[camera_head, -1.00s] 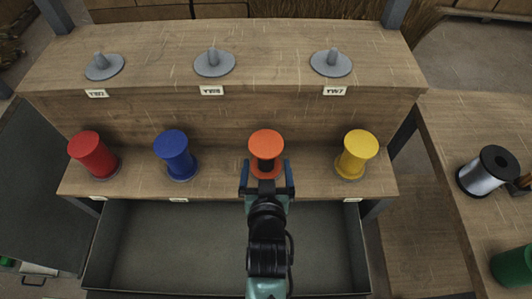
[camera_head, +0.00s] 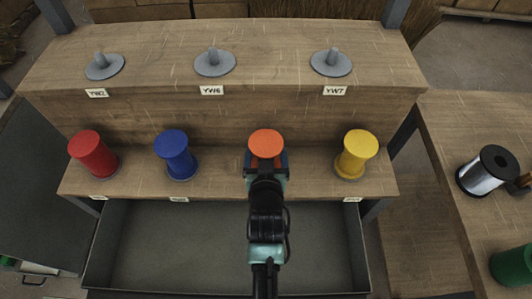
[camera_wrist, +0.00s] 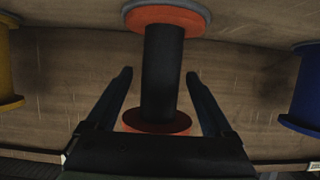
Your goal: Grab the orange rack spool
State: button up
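The orange spool (camera_head: 266,143) stands upright on the lower shelf, third from the left. In the wrist view its dark core (camera_wrist: 160,75) runs between two orange flanges, and the picture is upside down. My gripper (camera_head: 266,160) is at the spool, its fingers mostly hidden under the top flange in the head view. In the wrist view my gripper (camera_wrist: 159,78) is open, one finger on each side of the core, with a visible gap on both sides.
A blue spool (camera_head: 175,153) and a red spool (camera_head: 92,153) stand to the left, a yellow spool (camera_head: 357,152) to the right. Several empty grey pegs (camera_head: 214,62) are on the upper shelf. A grey tray (camera_head: 180,250) lies below. A silver-and-black spool (camera_head: 484,172) is on the right table.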

jog(key=c, duration=0.7)
